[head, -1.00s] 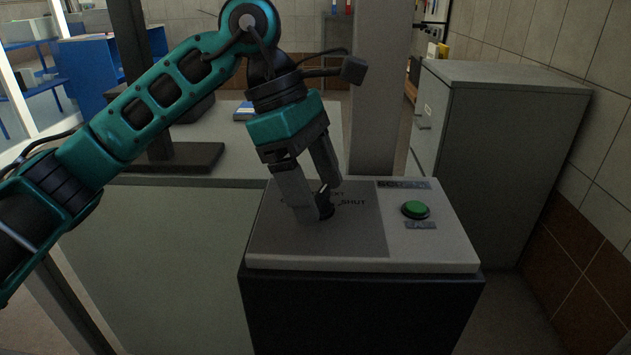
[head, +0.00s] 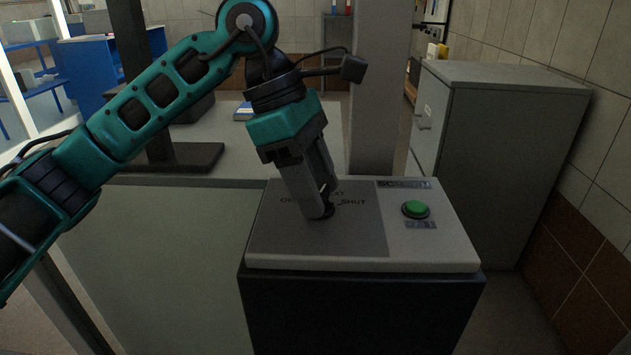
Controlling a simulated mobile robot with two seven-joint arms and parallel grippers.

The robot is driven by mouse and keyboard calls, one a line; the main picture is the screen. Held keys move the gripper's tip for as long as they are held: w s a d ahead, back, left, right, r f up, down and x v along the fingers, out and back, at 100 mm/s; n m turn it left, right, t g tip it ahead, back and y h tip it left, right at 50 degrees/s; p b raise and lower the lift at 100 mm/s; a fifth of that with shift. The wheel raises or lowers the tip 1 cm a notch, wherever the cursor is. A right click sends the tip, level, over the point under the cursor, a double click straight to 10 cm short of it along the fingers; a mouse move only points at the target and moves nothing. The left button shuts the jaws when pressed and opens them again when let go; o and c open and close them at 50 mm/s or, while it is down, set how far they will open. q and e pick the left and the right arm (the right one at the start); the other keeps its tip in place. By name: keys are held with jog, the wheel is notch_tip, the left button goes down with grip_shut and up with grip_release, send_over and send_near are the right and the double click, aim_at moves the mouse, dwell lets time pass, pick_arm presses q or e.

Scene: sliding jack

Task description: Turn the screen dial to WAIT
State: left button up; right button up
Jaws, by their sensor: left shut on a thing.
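The screen dial (head: 328,211) is a small black knob on the dark grey plate of a light grey panel (head: 430,245). My left gripper (head: 323,205) comes down on it from above and is shut on it. The fingers hide most of the dial. Printed labels stand around it: "SHUT" shows to the right, and the labels behind and to the left are partly covered by the fingers. I cannot read WAIT, nor tell which label the dial points at. My right gripper is not in view.
A green push button (head: 415,209) sits on the panel's right part, with a small label below it. The panel tops a black pedestal (head: 350,310). A grey cabinet (head: 500,150) stands at the right. A grey post (head: 378,110) rises behind the panel.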

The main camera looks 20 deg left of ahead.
pick_arm(q)
jog(key=shift+n+t+b, duration=0.4)
jog(key=shift+n, duration=0.6)
jog(key=shift+s+n+t, duration=0.1)
jog(key=shift+n+t, duration=0.2)
jog(key=shift+n, duration=0.5)
jog(key=shift+n+b, duration=0.3)
jog(key=shift+b, duration=0.05)
jog(key=shift+n+t+b, duration=0.3)
jog(key=shift+n+t, duration=0.2)
jog(key=shift+n, duration=0.7)
jog(key=shift+n+y, duration=0.3)
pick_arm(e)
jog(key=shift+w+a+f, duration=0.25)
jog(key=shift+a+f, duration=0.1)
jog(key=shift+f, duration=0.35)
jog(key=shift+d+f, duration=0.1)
pick_arm(q)
jog(key=o, duration=1)
jog(key=shift+o, duration=0.2)
jog(key=shift+s+r, duration=0.1)
jog(key=shift+r, duration=0.05)
